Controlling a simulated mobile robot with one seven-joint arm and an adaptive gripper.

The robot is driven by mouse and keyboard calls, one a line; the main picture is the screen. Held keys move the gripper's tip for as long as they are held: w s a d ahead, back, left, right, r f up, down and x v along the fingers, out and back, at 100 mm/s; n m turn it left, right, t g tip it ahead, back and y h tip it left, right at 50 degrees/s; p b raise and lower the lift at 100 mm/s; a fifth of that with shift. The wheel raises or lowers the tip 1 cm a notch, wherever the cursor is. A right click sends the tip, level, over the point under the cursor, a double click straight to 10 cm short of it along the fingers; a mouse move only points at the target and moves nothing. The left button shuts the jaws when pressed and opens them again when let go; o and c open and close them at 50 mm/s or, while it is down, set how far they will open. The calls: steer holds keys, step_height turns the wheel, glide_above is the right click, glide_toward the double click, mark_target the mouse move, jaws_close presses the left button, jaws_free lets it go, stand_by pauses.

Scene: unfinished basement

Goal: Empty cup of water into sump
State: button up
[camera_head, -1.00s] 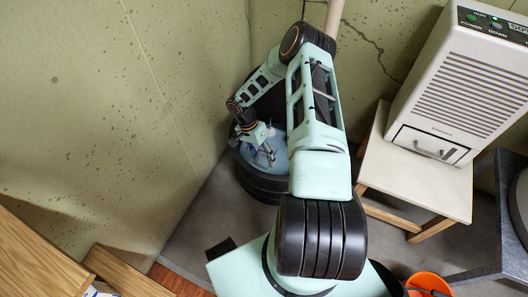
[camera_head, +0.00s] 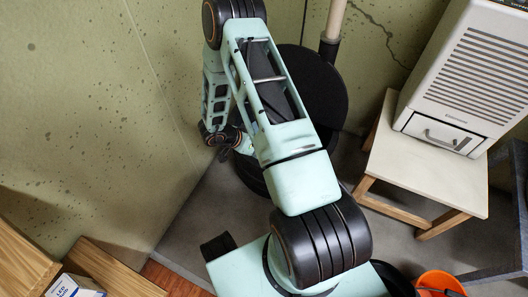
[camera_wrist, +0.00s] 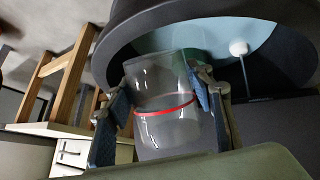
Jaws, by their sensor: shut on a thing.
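A clear cup (camera_wrist: 165,115) with a red band sits between the two fingers of my gripper (camera_wrist: 163,95) in the wrist view, and the gripper is shut on it. Whether water is in the cup I cannot tell. The sump's dark round rim (camera_wrist: 125,45) curves behind the cup, with pale blue inside and a white ball (camera_wrist: 238,48) on a thin rod. In the head view the sump (camera_head: 247,178) stands in the corner, largely hidden by my arm. My wrist is at its left side; the cup and fingertips are hidden there.
A black round lid (camera_head: 325,88) stands raised behind the sump beside a pale pipe (camera_head: 335,20). A wooden stool (camera_head: 430,185) bears a white dehumidifier (camera_head: 465,75) at right. An orange bucket (camera_head: 440,283) and wooden boards (camera_head: 110,270) are near the front.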

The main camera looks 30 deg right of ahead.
steer(key=shift+w+f+t+h+b, duration=0.15)
steer(key=shift+f+t+h+b, duration=0.3)
steer(key=shift+h+b, duration=0.3)
steer(key=shift+d+r+t+h, duration=0.2)
steer(key=shift+t+h, duration=0.05)
steer(key=shift+h, duration=0.2)
steer(key=shift+w+d+f+m+t+h, duration=0.1)
steer(key=shift+w+d+m+t+h, duration=0.2)
steer(key=shift+h, duration=0.45)
steer(key=shift+w+d+f+m+t+h, duration=0.1)
steer(key=shift+w+d+m+t+h, duration=0.2)
steer(key=shift+h, duration=0.45)
steer(key=shift+s, duration=0.1)
